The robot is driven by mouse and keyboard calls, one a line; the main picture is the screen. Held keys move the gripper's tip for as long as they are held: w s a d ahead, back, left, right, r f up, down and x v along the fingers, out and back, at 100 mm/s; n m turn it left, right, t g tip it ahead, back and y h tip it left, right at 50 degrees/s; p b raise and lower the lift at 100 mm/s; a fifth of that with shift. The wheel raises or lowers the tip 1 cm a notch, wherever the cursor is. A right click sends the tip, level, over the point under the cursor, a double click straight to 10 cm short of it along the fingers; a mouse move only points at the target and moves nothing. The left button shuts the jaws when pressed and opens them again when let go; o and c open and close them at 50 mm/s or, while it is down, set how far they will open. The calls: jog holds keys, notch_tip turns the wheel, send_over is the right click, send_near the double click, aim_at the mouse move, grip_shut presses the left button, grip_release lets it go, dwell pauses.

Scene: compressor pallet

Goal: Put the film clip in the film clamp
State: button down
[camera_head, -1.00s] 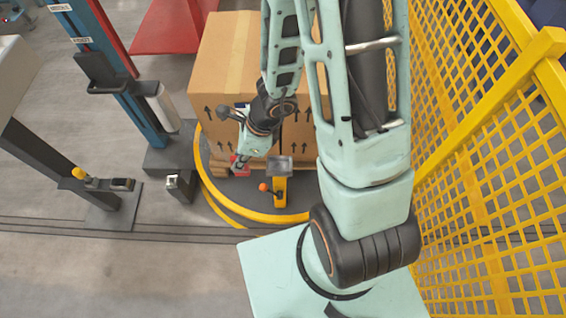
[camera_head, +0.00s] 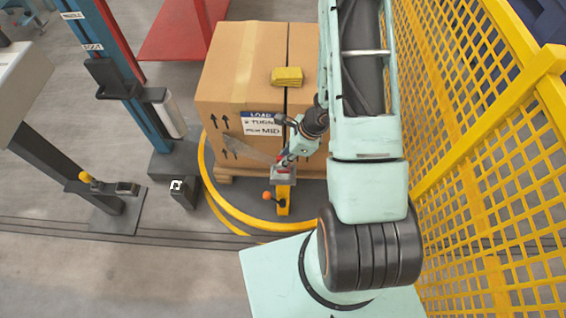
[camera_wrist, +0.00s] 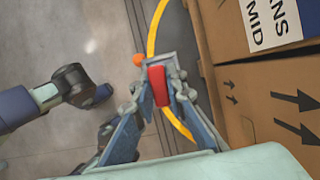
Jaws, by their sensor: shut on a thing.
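The film clip is a small red piece (camera_wrist: 158,85) between the fingertips of my gripper (camera_wrist: 157,98) in the wrist view. My gripper (camera_head: 287,157) is shut on it. In the head view the clip (camera_head: 282,157) shows as a bit of red just above the film clamp. The film clamp (camera_head: 283,176) has a grey top on a yellow post, with an orange-knobbed lever at its left. In the wrist view the clamp (camera_wrist: 171,59) lies just beyond the clip. I cannot tell whether clip and clamp touch. A grey translucent strip, perhaps film (camera_head: 243,146), crosses the box front.
The labelled cardboard load (camera_head: 221,90) stands on a pallet behind the clamp, with a yellow pad (camera_head: 287,76) on top. A yellow mesh fence (camera_head: 478,190) closes the right side. A blue mast (camera_head: 150,115) and a post stand left. The floor at front left is clear.

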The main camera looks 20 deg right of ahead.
jog(key=shift+f, duration=1.35)
jog(key=shift+f+b, duration=0.2)
jog(key=shift+b, duration=0.15)
jog(key=c, duration=1.9)
grip_release()
jog(key=shift+r, duration=0.1)
jog(key=shift+c, duration=0.2)
jog(key=shift+r+p, duration=0.25)
jog(key=shift+p, duration=0.2)
jog(key=p+v, duration=0.2)
jog(key=v, duration=0.9)
jog(key=shift+d+r, duration=0.2)
jog(key=shift+r, duration=0.15)
jog(key=shift+s, duration=0.1)
